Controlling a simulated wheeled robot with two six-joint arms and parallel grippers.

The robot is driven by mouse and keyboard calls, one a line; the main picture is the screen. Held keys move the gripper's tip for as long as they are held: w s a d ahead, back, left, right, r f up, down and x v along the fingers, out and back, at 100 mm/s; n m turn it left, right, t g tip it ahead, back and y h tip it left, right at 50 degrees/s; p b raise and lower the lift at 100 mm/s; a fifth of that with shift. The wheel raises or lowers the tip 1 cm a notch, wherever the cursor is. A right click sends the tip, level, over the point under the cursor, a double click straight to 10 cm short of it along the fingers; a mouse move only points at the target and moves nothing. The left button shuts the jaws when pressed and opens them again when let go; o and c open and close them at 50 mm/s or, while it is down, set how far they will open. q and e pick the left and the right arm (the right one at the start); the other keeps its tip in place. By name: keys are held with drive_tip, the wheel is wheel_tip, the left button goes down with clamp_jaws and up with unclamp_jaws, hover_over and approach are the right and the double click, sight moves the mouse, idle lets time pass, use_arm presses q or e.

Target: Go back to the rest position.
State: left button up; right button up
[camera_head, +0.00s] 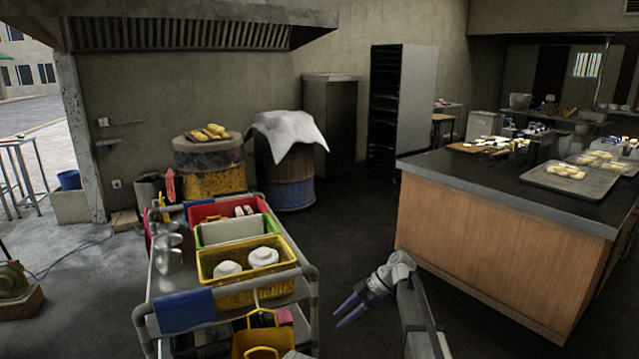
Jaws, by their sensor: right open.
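My right gripper (351,309) reaches in from the lower right on a grey arm. Its two purple-grey fingers point left and down, apart and with nothing between them. It hangs over the dark floor, just right of the cart (316,300). My left gripper does not show; a small pale shape at the bottom edge is too cut off to tell.
The cart carries a yellow basket (240,290) with white items, a green bin (232,230) and a red bin (215,211). A wood-sided counter (490,255) stands right. Two barrels (210,170) (289,180) stand behind. Floor between cart and counter is clear.

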drive_tip(key=s+r+m+h+p, duration=0.3)
drive_tip(key=s+r+m+p, duration=0.1)
drive_tip(key=s, duration=0.6)
drive_tip(key=s+r+m+h+p, duration=0.3)
drive_tip(key=s+m+p, duration=0.3)
drive_tip(key=s+p, duration=0.3)
drive_tip(key=s+r+m+t+h+p, duration=0.1)
drive_tip(key=s+r+m+h+p, duration=0.3)
drive_tip(key=s, duration=0.7)
wheel_tip(320, 180, up, 2)
drive_tip(key=shift+s+a+r+m+p, duration=0.1)
drive_tip(key=shift+s+a+m+p, duration=0.15)
drive_tip(key=shift+m+p, duration=0.9)
